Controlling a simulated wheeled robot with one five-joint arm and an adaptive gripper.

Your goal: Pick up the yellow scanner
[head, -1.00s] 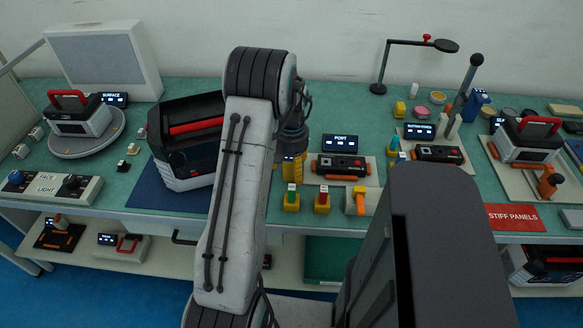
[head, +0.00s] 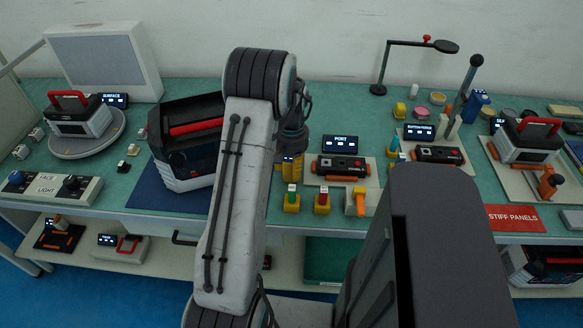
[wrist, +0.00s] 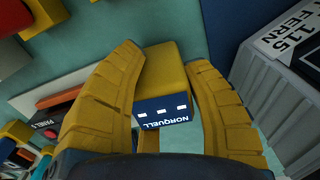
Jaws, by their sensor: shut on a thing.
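The yellow scanner (wrist: 160,72) is a yellow block with a dark blue end face that reads NORQUELL and bears small white marks. In the wrist view it stands between the two ridged yellow fingers of my gripper (wrist: 163,62), which is shut on it. I cannot tell whether the scanner is clear of the table.
A large black-and-white case with a red handle (head: 187,145) stands close left of my gripper. A PORT display (head: 341,143) and a device on a board (head: 341,166) are close right. Small yellow-based blocks (head: 292,202) stand in front. A lamp stand (head: 383,70) is farther back.

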